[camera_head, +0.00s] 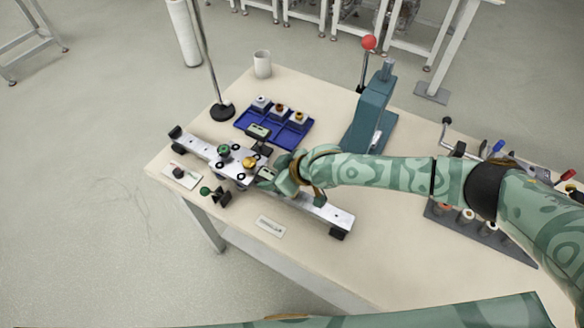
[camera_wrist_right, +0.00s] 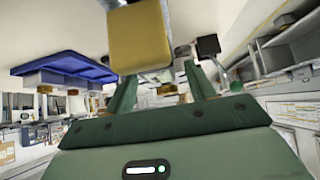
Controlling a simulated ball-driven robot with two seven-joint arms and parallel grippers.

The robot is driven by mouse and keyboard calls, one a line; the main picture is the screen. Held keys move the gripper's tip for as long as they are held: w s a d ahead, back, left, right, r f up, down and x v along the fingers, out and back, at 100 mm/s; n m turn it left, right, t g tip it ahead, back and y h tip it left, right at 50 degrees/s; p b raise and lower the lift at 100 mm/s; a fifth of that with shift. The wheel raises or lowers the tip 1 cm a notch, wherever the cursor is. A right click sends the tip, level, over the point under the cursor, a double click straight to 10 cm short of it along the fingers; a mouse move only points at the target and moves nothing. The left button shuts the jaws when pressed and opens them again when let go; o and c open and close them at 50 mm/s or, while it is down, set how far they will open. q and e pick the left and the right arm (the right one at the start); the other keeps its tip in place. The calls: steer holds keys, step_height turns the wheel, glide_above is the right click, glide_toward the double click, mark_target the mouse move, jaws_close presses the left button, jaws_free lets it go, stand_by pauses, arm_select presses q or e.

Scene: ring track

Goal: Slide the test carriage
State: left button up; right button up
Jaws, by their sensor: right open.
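A pale metal rail (camera_head: 322,209) lies slantwise on the table with dark end blocks. The test carriage (camera_head: 235,170) sits on it left of the middle, with a green knob (camera_head: 223,150) and a brass-yellow knob (camera_head: 249,162) on top. My right gripper (camera_head: 268,179) is at the carriage's right side, low over the rail. Its hand hides part of the rail. In the right wrist view the fingers (camera_wrist_right: 160,88) stand apart, and a yellow block (camera_wrist_right: 140,38) looms close before them. I cannot tell whether they touch the carriage. My left gripper is not in view.
A blue tray (camera_head: 246,124) with several small parts lies behind the rail. A stand with a round black base (camera_head: 222,112), a white mug (camera_head: 262,64) and a teal press (camera_head: 370,115) stand farther back. A rack (camera_head: 482,235) is at right. The front table strip is mostly clear.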

steer(key=p+v, duration=0.4)
steer(key=v, duration=1)
steer(key=shift+d+r, duration=0.25)
steer(key=shift+s, duration=0.15)
